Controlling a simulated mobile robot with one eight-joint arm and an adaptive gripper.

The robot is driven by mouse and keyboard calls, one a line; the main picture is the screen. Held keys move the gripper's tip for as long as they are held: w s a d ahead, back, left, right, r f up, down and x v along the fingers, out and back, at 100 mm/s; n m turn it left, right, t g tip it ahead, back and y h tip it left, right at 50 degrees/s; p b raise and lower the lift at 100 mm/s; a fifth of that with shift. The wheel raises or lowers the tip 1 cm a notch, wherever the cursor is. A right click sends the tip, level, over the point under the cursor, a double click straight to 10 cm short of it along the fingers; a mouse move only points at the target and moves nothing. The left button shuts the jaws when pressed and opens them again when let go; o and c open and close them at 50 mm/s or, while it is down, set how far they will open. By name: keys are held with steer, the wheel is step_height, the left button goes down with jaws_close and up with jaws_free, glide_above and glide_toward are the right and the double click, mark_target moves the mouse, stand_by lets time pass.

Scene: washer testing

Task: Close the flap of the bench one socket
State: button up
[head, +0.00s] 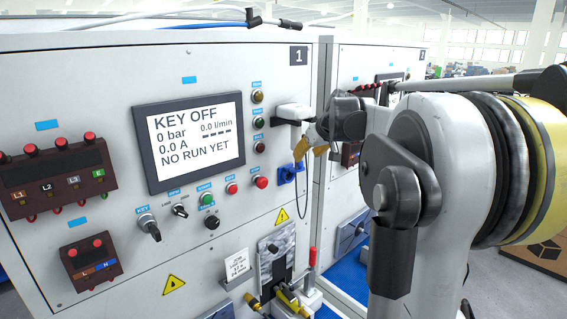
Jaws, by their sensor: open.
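The bench one socket (287,175) is a small blue fitting low on the right side of the front panel marked 1. A blue part sticks out at its upper right; I cannot tell how far its flap stands open. A thin dark cord hangs beneath it. My gripper (311,150) is just above and to the right of the socket, in front of the panel's right edge.
Bench one's display (190,141) reads KEY OFF. Knobs and buttons (231,188) lie left of the socket. A clamp fixture (277,258) with yellow-handled parts sits below. Bench two (352,75) stands close on the right, partly hidden by my arm.

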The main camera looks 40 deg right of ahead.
mark_target(300, 163)
steer(key=p+x, duration=0.1)
steer(key=x, duration=0.7)
steer(key=shift+w+r, duration=0.1)
jaws_close()
